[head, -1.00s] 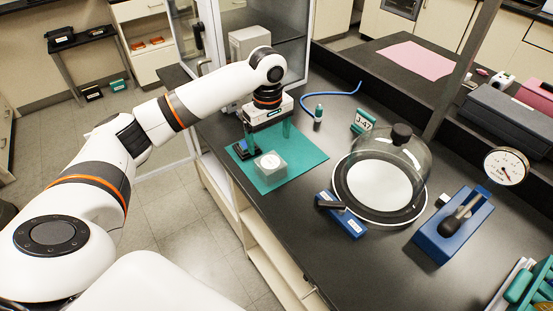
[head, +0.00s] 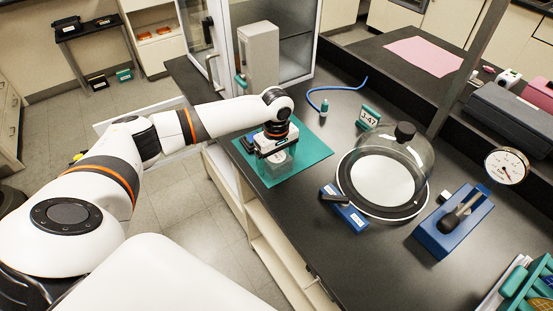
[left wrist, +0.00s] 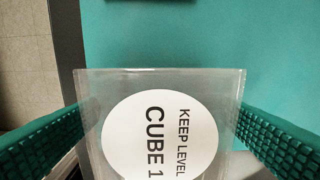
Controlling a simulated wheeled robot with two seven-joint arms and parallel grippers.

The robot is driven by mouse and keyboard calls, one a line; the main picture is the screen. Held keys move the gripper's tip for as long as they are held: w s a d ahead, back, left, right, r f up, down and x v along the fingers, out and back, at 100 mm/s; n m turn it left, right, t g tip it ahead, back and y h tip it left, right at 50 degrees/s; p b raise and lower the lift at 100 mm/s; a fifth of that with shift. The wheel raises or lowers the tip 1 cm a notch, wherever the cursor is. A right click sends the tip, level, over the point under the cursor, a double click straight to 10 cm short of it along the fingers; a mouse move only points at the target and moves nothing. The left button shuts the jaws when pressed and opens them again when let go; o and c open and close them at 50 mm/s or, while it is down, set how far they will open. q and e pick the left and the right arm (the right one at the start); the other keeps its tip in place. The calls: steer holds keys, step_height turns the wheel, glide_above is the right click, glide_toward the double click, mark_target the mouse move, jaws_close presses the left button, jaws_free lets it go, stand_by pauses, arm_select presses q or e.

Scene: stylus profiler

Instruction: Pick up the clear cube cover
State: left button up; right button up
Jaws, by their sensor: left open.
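The clear cube cover (head: 276,163) stands on the teal mat (head: 308,155). In the left wrist view the cover (left wrist: 160,82) shows clear walls and a round white label reading "KEEP LEVEL" and "CUBE 1". My left gripper (head: 275,157) is open, lowered over the cover, with one finger on each side of it. In the left wrist view the green ridged pads of my left gripper (left wrist: 168,135) flank the cover; I cannot tell whether either pad touches it. The gripper hides part of the cover in the head view. My right gripper is out of view.
A glass bell jar (head: 405,165) with a black knob stands right of the mat. A small blue block (head: 345,210) lies before it, and a blue press-like device (head: 452,225) stands farther right. A grey box (head: 259,55) and glass cabinet stand behind.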

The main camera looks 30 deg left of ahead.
mark_target(277, 156)
arm_select(q)
steer(key=c, duration=0.8)
steer(key=shift+c, duration=1.3)
steer(key=shift+r, duration=0.15)
step_height(277, 156, up, 10)
steer(key=shift+f+b, duration=0.1)
steer(key=shift+b, duration=0.6)
